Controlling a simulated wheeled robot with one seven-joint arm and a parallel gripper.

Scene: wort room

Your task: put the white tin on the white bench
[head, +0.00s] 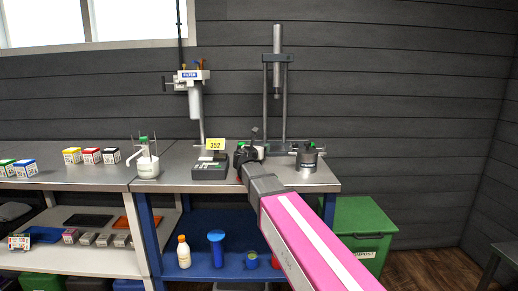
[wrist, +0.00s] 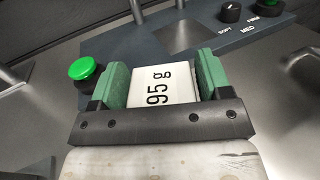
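My gripper (wrist: 164,82) has its green pads closed on both sides of a white tin (wrist: 165,88) marked "95 g" in the wrist view. The tin's lower part is hidden. In the head view my gripper (head: 250,150) is over the blue-framed bench (head: 225,187), and the tin cannot be made out there. The bench to the left has a grey top and white frame, and looks to be the white bench (head: 60,178). Below the tin in the wrist view is a blue-grey machine base (wrist: 125,45); I cannot tell whether they touch.
Yellow (head: 72,155), red (head: 91,156) and black (head: 111,155) tins stand on the left bench, with green and blue ones farther left. A white pot (head: 147,166), a scale (head: 209,168) and a steel canister (head: 306,160) stand on the blue-framed bench. A tall press (head: 277,90) rises behind.

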